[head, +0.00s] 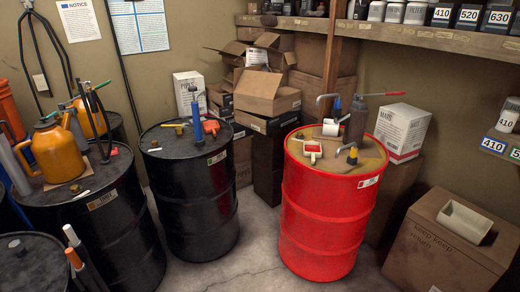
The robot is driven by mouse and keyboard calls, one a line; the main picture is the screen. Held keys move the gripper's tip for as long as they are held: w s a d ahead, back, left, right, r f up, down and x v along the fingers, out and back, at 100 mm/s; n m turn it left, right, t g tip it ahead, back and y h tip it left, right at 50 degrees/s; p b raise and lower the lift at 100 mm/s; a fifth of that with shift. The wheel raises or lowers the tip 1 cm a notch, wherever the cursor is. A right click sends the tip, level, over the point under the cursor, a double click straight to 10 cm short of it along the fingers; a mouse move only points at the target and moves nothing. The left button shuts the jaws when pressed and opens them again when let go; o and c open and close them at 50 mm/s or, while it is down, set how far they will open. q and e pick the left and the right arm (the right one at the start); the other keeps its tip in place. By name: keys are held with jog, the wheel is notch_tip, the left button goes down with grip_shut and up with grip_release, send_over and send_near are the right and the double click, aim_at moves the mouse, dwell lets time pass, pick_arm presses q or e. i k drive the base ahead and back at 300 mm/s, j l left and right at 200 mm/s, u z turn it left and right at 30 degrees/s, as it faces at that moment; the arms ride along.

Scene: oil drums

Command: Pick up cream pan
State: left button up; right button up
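The cream pan (465,222) is a small, open, rectangular tray with raised sides. It sits on top of a closed brown cardboard box (437,249) at the lower right. It is tilted a little in the picture, with its hollow facing up, and it looks empty. Nothing covers it. Neither of my grippers shows in the head view, so I see nothing near or holding the pan.
A red drum (325,220) with pumps on top stands left of the box. Black drums (190,205) stand farther left. A white carton (402,133) is behind. A shelf (440,38) with cans runs overhead. Bare floor (255,250) shows between drums.

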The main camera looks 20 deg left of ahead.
aim_at(313, 150)
jog(key=u, duration=0.3)
jog(key=i+l+u, duration=0.2)
jog(key=i, duration=0.3)
jog(key=i+l+u, duration=0.2)
jog(key=i, duration=0.25)
jog(key=i+l+u, duration=0.2)
jog(key=i, duration=0.25)
jog(key=i+l+u, duration=0.1)
jog(key=l, duration=0.25)
jog(key=i+l+u, duration=0.1)
jog(key=l, duration=0.25)
jog(key=i+l, duration=0.15)
jog(key=l, duration=0.25)
jog(key=i+l+u, duration=0.15)
jog(key=l, duration=0.2)
jog(key=k, duration=0.05)
